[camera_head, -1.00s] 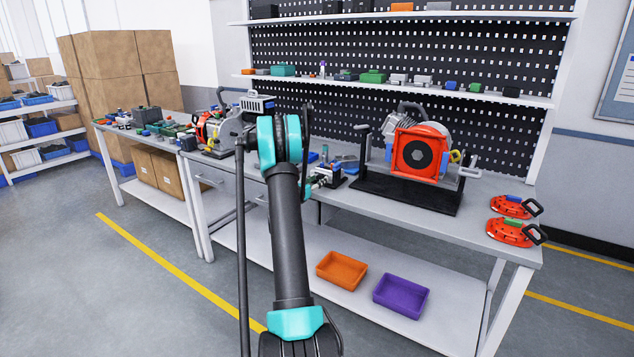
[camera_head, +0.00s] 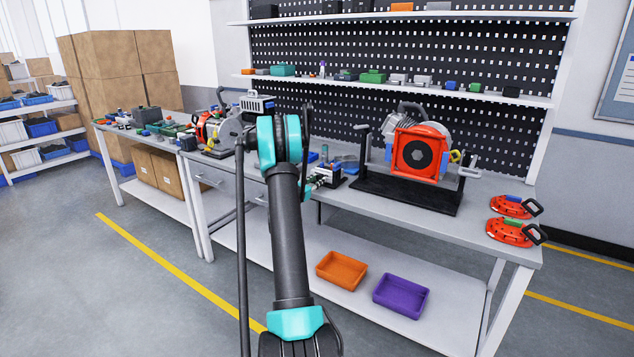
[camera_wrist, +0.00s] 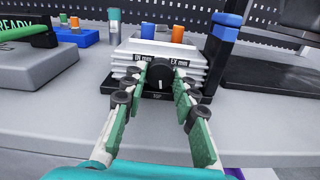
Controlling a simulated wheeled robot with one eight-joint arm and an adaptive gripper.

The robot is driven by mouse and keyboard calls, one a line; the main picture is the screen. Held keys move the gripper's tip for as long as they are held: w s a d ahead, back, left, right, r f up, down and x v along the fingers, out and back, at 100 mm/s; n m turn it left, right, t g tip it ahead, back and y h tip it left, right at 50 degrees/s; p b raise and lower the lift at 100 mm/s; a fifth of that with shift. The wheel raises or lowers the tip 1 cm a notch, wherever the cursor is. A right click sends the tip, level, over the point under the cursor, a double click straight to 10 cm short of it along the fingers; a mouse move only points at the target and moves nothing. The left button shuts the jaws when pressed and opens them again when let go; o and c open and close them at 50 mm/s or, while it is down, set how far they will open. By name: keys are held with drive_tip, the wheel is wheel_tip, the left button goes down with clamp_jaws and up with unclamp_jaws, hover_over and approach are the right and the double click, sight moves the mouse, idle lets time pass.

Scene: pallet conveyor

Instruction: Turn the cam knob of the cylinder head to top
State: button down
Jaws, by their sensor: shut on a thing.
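The cylinder head (camera_wrist: 162,49) is a pale finned block with "IN mm" and "EX mm" labels on its front, at the centre of the wrist view. The black round cam knob (camera_wrist: 160,75) is on its front face, with a small pale mark low on the knob, above the "TOP" lettering on the black base. My gripper (camera_wrist: 161,68) is shut on the cam knob, with one green-padded finger on each side. In the head view, the cylinder head (camera_head: 329,172) stands on the bench, and my arm hides most of the gripper.
A blue and an orange cylinder (camera_wrist: 178,34) stand on top of the head. A blue-topped post (camera_wrist: 224,30) is close at right. The red machine on a black stand (camera_head: 420,155) is further right.

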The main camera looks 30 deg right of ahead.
drive_tip(key=shift+m, duration=1)
drive_tip(key=c, duration=1.2)
unclamp_jaws()
drive_tip(key=v, duration=1.2)
